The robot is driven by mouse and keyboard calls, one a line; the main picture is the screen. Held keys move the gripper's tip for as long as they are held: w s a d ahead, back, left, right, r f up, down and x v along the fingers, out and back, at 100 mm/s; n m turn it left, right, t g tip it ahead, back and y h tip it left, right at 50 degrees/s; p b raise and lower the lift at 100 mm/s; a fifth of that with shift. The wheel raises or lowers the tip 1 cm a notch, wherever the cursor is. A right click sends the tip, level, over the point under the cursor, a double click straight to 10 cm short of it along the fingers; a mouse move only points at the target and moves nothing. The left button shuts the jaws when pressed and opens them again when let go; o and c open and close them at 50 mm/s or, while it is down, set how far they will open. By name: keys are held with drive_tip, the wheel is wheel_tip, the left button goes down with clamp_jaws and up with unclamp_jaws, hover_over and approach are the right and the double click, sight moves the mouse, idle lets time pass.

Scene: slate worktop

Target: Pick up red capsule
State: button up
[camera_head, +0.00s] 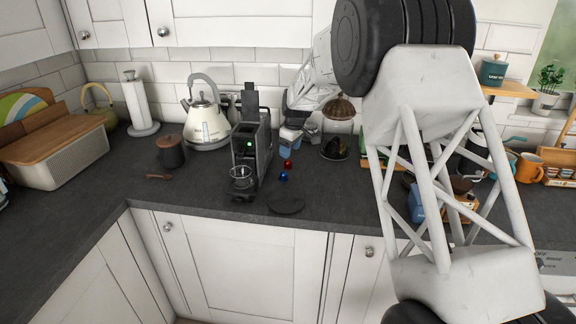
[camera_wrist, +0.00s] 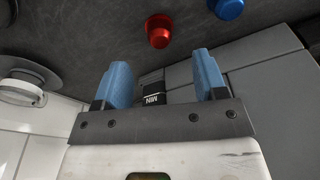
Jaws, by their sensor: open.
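The red capsule (camera_head: 288,163) lies on the dark worktop just right of the coffee machine (camera_head: 246,150). A blue capsule (camera_head: 283,176) lies close in front of it. In the wrist view the red capsule (camera_wrist: 159,30) shows past my fingertips, roughly centred between them, with the blue capsule (camera_wrist: 228,8) to its right. My gripper (camera_wrist: 161,70) has its two blue fingers spread, with nothing between them. In the head view its blue fingers (camera_head: 291,136) are behind the red capsule, beside the machine. The exact gap to the capsule is hard to tell.
A cream kettle (camera_head: 205,122) and a dark canister (camera_head: 170,152) stand left of the machine. A glass dome (camera_head: 337,133) stands to the right. A dark round disc (camera_head: 286,203) lies at the front edge. My arm hides part of the right side.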

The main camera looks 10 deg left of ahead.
sight(288, 164)
drive_tip(key=shift+f, duration=0.2)
drive_tip(key=shift+w+a+f, duration=0.1)
drive_tip(key=shift+a+f, duration=0.1)
drive_tip(key=shift+f, duration=1.1)
drive_tip(key=shift+w+a+f, duration=0.1)
drive_tip(key=shift+a+f, duration=0.05)
drive_tip(key=shift+f, duration=1.15)
drive_tip(key=c, duration=1)
